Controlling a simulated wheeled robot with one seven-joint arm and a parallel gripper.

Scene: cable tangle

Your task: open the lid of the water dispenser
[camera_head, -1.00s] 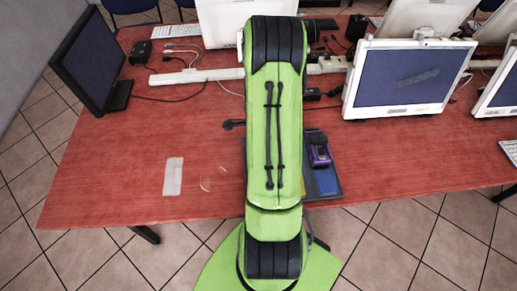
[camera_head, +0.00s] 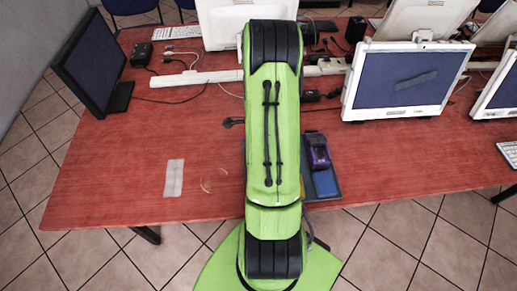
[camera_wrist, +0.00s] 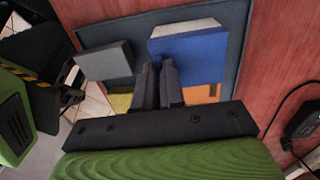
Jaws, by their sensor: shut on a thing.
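I cannot pick out a water dispenser or its lid for certain in either view. In the wrist view my gripper (camera_wrist: 157,72) has its two dark fingers close together, over a dark tray (camera_wrist: 232,30). What lies between the fingertips is too small or hidden to tell. A blue block with a pale edge (camera_wrist: 192,58) is just right of the fingers, and a grey block (camera_wrist: 104,62) is to their left. In the head view my green arm hides the gripper.
The red table (camera_head: 120,175) has a clear left front, with a pale strip (camera_head: 174,178) on it. Monitors (camera_head: 405,82) stand at the right and a dark one (camera_head: 92,62) at the left. A black cable and adapter (camera_wrist: 303,122) lie right in the wrist view.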

